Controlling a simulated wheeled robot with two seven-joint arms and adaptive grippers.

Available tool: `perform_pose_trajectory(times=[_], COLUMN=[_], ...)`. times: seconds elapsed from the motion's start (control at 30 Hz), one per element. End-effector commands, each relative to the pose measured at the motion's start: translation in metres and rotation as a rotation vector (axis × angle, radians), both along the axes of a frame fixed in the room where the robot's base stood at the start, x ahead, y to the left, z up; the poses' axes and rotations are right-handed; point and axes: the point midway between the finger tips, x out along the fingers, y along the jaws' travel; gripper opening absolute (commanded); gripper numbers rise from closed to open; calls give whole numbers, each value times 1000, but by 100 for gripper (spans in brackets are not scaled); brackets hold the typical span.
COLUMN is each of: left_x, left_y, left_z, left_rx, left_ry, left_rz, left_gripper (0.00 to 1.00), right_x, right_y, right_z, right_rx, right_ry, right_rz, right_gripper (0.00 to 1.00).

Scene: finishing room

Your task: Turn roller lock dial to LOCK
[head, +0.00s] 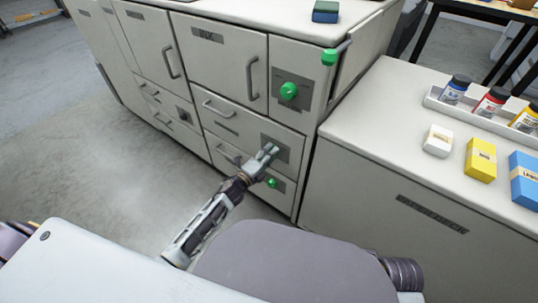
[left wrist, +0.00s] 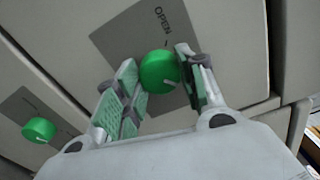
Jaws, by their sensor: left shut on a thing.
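My left gripper (head: 269,150) is at a grey plate on a cabinet front, and it hides the dial there in the head view. In the left wrist view a round green dial (left wrist: 158,71) sits on a grey plate (left wrist: 122,34) marked OPEN. A short white line shows on the dial's face. My left gripper (left wrist: 160,80) is shut on this dial, one finger on each side. No LOCK label can be read. A second green dial (left wrist: 38,130) shows at lower left of that view. My right gripper is out of view.
Another green dial (head: 289,91) is on the panel above, and a small green knob (head: 271,183) is below. A green-ended lever (head: 329,57) sticks out at the countertop corner. Drawer and door handles line the fronts. Bottles and boxes stand on the right counter (head: 370,100).

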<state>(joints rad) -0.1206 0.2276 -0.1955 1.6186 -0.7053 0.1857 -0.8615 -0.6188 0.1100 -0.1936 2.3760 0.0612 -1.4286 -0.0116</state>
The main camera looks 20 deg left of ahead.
Motion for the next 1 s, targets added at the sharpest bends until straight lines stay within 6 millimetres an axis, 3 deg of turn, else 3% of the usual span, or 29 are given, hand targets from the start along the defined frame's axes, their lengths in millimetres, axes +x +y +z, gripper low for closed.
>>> perform_pose_trajectory(times=[0.33, 0.37, 0.53, 1.0], left_x=[0, 0, 0, -3], left_y=[-1, -1, -1, 1], left_z=[0, 0, 0, 0], left_rx=[4, 4, 4, 3], left_ry=[-1, -1, -1, 0], left_rz=[-1, -1, -1, 0], left_gripper=[15, 42, 62, 62], right_x=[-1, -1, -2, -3], right_y=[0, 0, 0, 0], right_z=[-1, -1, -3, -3], right_rx=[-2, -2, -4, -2], right_ry=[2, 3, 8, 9], right_rz=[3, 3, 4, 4], right_gripper=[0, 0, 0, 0])
